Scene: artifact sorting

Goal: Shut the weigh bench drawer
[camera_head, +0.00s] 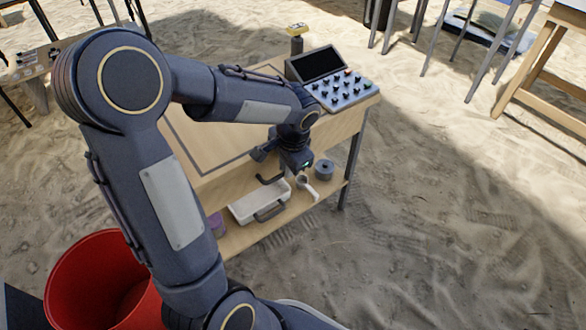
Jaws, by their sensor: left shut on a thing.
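The weigh bench (215,135) is a light wooden table with a lower shelf. Its drawer front (235,186) is on the near side, with a dark bar handle (270,180). The drawer looks shut or nearly so, but I cannot tell exactly, as my arm covers part of the bench. My left gripper (300,170) points down at the bench's near side, just right of the handle. It is shut on a white scoop-like thing (312,191) that shows below its fingertips; the grip itself is partly hidden. My right gripper is not in view.
A control box with a dark screen and knobs (345,93) and a yellow-topped device (296,35) stand on the bench. The lower shelf holds a white case (258,204), a grey spool (324,169) and a purple item (217,224). A red bin (85,275) stands at lower left.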

